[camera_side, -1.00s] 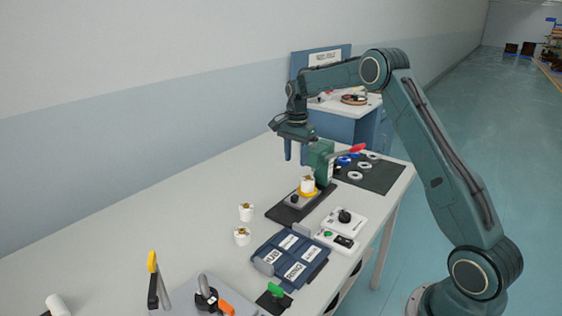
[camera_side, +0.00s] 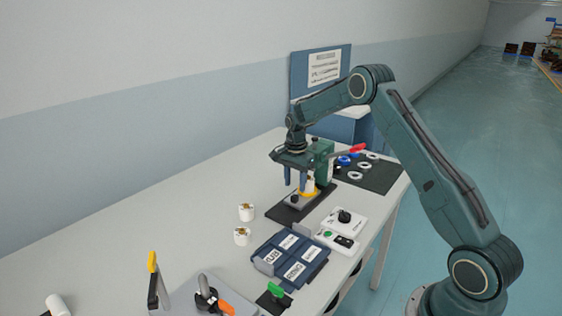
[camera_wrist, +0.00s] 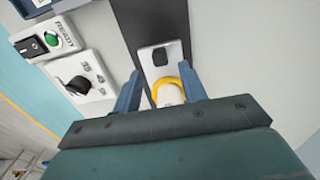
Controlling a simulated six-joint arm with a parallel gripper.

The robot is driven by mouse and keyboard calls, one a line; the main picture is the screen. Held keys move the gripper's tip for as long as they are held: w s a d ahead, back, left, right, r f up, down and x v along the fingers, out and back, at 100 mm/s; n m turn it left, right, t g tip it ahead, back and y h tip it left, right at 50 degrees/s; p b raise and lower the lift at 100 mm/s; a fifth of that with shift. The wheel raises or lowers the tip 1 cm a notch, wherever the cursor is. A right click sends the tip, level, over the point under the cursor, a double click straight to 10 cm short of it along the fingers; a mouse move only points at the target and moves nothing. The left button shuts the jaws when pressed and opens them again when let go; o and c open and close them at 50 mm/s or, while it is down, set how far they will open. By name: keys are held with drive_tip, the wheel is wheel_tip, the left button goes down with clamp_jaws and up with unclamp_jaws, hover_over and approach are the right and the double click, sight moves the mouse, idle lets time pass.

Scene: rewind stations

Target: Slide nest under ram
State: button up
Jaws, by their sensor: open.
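The nest is a grey sliding plate (camera_side: 291,201) with a dark knob and a yellow ring; it lies on a black base (camera_side: 283,215). A white cylindrical part (camera_side: 310,184) stands in the yellow ring. The ram belongs to the green press (camera_side: 325,165) with a red lever (camera_side: 350,149), just behind the nest; its tip is hidden. My gripper (camera_side: 301,189) is open and low over the nest, its fingers near the ring. In the wrist view, my gripper's blue fingers (camera_wrist: 160,92) stand either side of the yellow ring (camera_wrist: 167,84), apart from it as far as I can tell. The dark knob (camera_wrist: 160,55) is ahead.
A white control box (camera_side: 343,221) with a black dial and a ready box (camera_side: 337,240) stand right of the base. A blue tray (camera_side: 289,259) is nearer. Two white parts (camera_side: 244,223) stand left. A dark mat (camera_side: 377,173) with rings lies behind right.

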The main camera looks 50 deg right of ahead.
sight(295, 195)
drive_tip(key=shift+f, duration=2.3)
clamp_jaws()
